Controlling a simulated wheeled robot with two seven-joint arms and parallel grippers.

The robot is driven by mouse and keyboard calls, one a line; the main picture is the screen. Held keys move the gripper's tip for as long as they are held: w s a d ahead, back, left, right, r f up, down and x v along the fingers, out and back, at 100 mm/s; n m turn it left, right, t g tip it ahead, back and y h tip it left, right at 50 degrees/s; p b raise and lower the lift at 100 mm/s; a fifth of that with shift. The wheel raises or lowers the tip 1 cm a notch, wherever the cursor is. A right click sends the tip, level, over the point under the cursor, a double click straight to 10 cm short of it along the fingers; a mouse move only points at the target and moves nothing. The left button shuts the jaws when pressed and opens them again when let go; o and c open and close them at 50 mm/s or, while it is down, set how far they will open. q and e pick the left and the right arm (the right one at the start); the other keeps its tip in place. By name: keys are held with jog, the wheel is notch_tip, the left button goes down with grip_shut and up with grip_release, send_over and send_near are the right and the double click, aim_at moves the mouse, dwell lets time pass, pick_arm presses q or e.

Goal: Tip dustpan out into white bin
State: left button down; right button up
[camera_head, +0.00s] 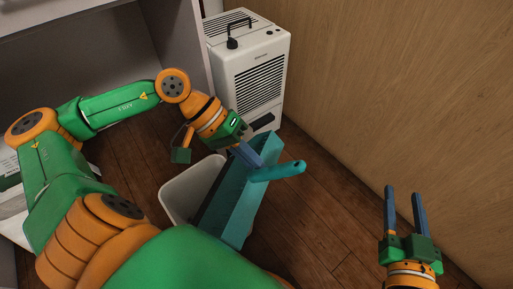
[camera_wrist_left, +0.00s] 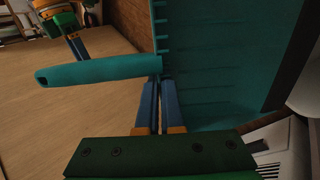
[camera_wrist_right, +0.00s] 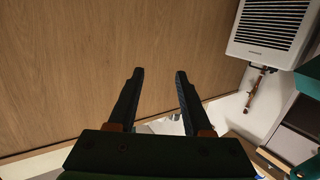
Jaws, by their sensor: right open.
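The teal dustpan (camera_head: 243,199) is held by my left gripper (camera_head: 257,163), whose fingers are closed at the base of its handle (camera_head: 282,171). The pan is tilted on its side, over and beside the right part of the white bin (camera_head: 178,192). In the left wrist view the fingers are close together at the dustpan (camera_wrist_left: 225,70), with the handle crossing their tips. The pan's inside is mostly hidden in the head view, so I cannot tell whether anything lies in it. The bin's inside is largely hidden by the pan and my arm. My right gripper (camera_head: 404,192) is open and empty at the right.
A white heater (camera_head: 255,75) stands behind the dustpan. A wooden wall panel (camera_head: 400,80) runs along the right, near my right gripper. A grey open cabinet (camera_head: 80,50) is at the back left. Wooden floor (camera_head: 310,225) is clear between the bin and my right gripper.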

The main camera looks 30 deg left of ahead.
pick_arm(q)
jog(key=shift+d+r+p, duration=0.1)
jog(key=shift+d+p, duration=0.3)
jog(key=shift+p, duration=0.3)
jog(key=w+d+f+g+y+p, duration=0.1)
jog(key=d+f+y+p, duration=0.4)
jog(key=d+y+p, duration=0.2)
jog(key=shift+w+d+f+y, duration=0.3)
jog(key=shift+d+f+y, duration=0.1)
jog(key=shift+y, duration=0.3)
pick_arm(e)
jog(key=s+d+f+g+h, duration=0.1)
jog(key=s+d+f+g, duration=0.1)
jog(key=s+f+g, duration=0.5)
jog(key=s+d+f+g+h, duration=0.2)
jog(key=s+f+g, duration=0.4)
jog(key=f, duration=1.3)
jog(key=shift+s+d+f+m+g+h, duration=0.35)
jog(key=shift+s+d, duration=0.45)
jog(key=shift+s, duration=1.15)
